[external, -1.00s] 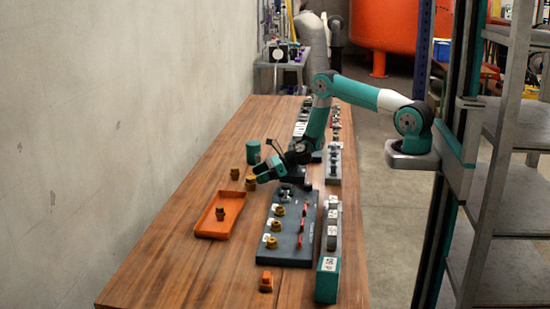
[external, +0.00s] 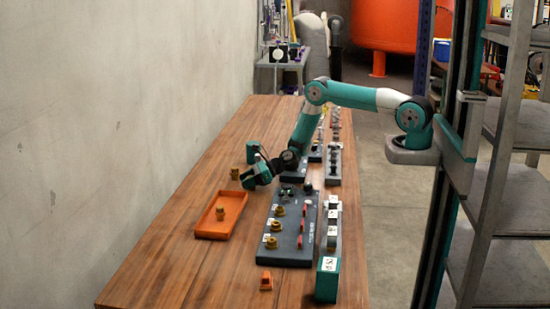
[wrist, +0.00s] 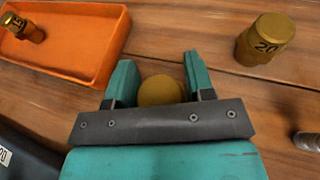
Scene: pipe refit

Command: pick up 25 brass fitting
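A brass fitting (wrist: 160,90) stands on the table between the fingers of my gripper (wrist: 160,75) in the wrist view; its number does not show. The fingers stand on either side of it, with a thin gap seen at the right finger, so my gripper looks open around it. In the external view my gripper (external: 248,182) is low over the table and hides this fitting. Another brass fitting marked 20 (wrist: 266,38) stands apart to the upper right in the wrist view. A smaller brass fitting (wrist: 22,26) is in the orange tray (wrist: 98,70).
The dark board (external: 290,250) with several brass fittings lies right of the orange tray (external: 205,232). A teal box (external: 327,285) and grey rack stand further right. A teal cylinder (external: 253,148) stands behind my gripper. An orange piece (external: 265,283) is at the front.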

